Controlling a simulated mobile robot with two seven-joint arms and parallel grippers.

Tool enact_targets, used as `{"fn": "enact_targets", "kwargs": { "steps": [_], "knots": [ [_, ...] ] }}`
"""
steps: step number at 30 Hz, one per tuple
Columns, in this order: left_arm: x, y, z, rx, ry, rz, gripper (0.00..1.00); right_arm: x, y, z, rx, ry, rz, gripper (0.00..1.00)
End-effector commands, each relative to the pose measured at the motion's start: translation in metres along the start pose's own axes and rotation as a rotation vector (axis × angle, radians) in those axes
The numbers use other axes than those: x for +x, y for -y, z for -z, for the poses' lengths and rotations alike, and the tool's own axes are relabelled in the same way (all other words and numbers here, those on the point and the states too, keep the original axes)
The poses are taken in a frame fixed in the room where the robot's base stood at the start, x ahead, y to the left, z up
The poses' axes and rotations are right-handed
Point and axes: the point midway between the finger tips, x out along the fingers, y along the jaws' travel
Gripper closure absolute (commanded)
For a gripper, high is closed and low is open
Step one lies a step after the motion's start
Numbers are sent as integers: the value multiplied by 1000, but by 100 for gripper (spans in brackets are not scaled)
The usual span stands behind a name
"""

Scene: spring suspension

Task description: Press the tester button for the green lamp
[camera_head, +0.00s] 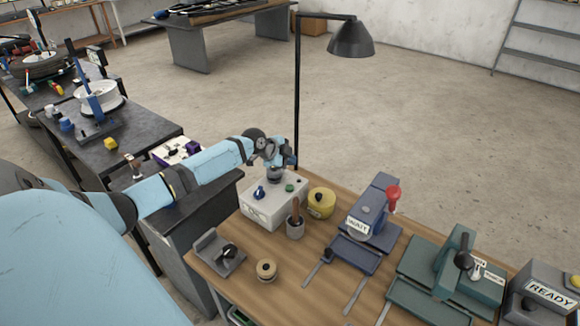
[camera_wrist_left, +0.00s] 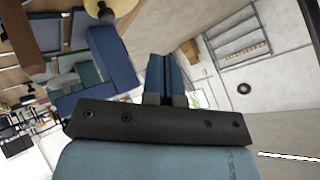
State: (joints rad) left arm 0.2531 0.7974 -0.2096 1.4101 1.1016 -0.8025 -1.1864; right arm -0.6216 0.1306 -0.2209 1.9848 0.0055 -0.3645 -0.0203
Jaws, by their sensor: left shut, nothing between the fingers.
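A pale grey tester box (camera_head: 264,212) stands at the back left corner of the wooden table. On its top are a blue knob (camera_head: 259,192) and a small green round piece (camera_head: 290,187); I cannot tell whether that is a button or a lamp. My left gripper (camera_head: 275,160) is over the back edge of the box, close behind the green piece, and hides part of the top. In the left wrist view its two fingers (camera_wrist_left: 166,80) are together with nothing between them. Whether it touches the box cannot be told. My right gripper is in neither view.
A yellow round tin (camera_head: 321,205) stands right of the box, and a grey cup with a brown handle (camera_head: 295,227) in front. A blue unit marked WAIT (camera_head: 367,225), a green unit (camera_head: 440,275) and a READY box (camera_head: 545,297) fill the right. A lamp pole (camera_head: 297,90) rises behind.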

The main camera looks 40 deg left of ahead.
Motion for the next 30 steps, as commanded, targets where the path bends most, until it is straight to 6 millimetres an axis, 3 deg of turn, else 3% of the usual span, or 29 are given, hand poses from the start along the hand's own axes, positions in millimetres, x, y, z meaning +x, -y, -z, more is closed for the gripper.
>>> {"fn": "enact_targets", "kwargs": {
  "steps": [16, 30],
  "knots": [
    [52, -38, -38, 0, 1, 0, 100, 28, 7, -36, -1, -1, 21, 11],
    [57, -42, -42, 0, 0, 0, 100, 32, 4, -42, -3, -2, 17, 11]
  ]
}}
